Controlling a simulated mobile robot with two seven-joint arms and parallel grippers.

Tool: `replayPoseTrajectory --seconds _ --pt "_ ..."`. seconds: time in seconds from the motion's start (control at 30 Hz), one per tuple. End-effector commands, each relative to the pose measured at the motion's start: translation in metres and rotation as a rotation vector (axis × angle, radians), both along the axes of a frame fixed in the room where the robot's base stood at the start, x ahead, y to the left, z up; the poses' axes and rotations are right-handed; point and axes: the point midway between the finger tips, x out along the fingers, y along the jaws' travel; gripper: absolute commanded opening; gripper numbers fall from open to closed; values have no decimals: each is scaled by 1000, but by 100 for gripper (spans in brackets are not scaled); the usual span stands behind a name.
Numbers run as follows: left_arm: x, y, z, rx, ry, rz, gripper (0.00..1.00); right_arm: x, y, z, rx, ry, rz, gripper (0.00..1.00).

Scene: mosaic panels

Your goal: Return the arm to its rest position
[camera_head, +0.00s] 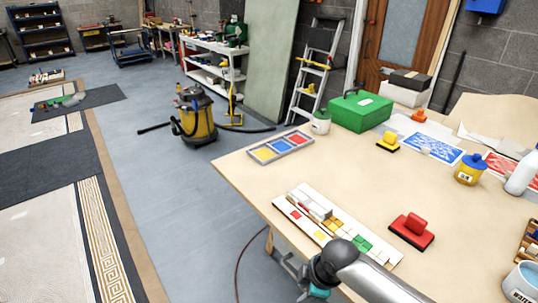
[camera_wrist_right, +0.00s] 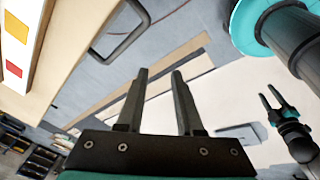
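My right arm's grey link comes in at the bottom of the head view, over the workbench's (camera_head: 250,178) near edge. The gripper end there is largely hidden beyond the edge. In the right wrist view my right gripper (camera_wrist_right: 159,75) is open, with two dark fingers apart and nothing between them. My left gripper (camera_wrist_right: 272,102) shows small at the right of that view, with its two prongs apart and empty. Both are clear of the bench top.
On the bench lie a mosaic strip tray (camera_head: 300,220), a red-handled block (camera_head: 411,231), a colour-tile tray (camera_head: 280,147) and a green box (camera_head: 360,110). A dark bar handle (camera_wrist_right: 120,35) is close to my right fingers. A yellow vacuum (camera_head: 195,118) stands on the floor.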

Motion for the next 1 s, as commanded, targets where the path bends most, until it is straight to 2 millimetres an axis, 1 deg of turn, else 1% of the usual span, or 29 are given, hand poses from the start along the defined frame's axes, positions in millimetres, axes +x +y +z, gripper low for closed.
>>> replayPoseTrajectory --seconds 0.03,0.07,0.1,0.17,0.2,0.27,0.3,0.37,0.4,0.47,0.5,0.57,0.6,0.63,0.67,0.7,0.8,0.9,1.0 --pt "-2 0 -16 1 3 0 50 -5 -7 -42 23 16 -111 36" --pt "-4 1 -20 1 7 0 50 -7 -11 -61 34 17 -176 36" --pt "-8 1 -27 3 12 0 50 -11 -19 -86 47 18 -261 36" --pt "-13 3 -36 5 21 -1 50 -22 -31 -124 61 23 -384 36" --pt "-16 3 -42 5 24 -1 50 -32 -40 -148 65 30 -460 36" --pt "-18 4 -51 6 28 -1 50 -52 -52 -185 68 40 -569 36" --pt "-19 4 -57 7 30 -2 50 -69 -60 -209 69 49 -638 36" --pt "-20 5 -65 7 31 -2 50 -98 -72 -243 65 66 -734 36" --pt "-20 5 -70 8 32 -1 50 -119 -79 -264 60 76 -793 36" --pt "-21 6 -78 9 33 -2 50 -153 -88 -293 51 95 -874 36" --pt "-21 7 -83 11 34 -2 50 -178 -93 -311 46 109 -924 36" --pt "-21 8 -90 12 33 -3 50 -216 -98 -334 34 131 -991 36" --pt "-21 8 -94 12 33 -3 50 -241 -101 -347 27 146 -1031 36" --pt "-21 8 -97 12 33 -3 50 -259 -103 -355 22 156 -1059 36" --pt "-21 8 -99 12 33 -3 50 -275 -103 -362 19 166 -1083 36" --pt "-21 8 -103 12 33 -3 50 -296 -105 -370 12 179 -1113 36" --pt "-21 8 -108 12 33 -3 50 -337 -105 -383 4 204 -1167 36" --pt "-21 8 -110 12 32 -3 50 -360 -104 -388 -1 219 -1198 36" --pt "-20 8 -111 12 32 -3 50 -369 -104 -389 -2 224 -1210 36"
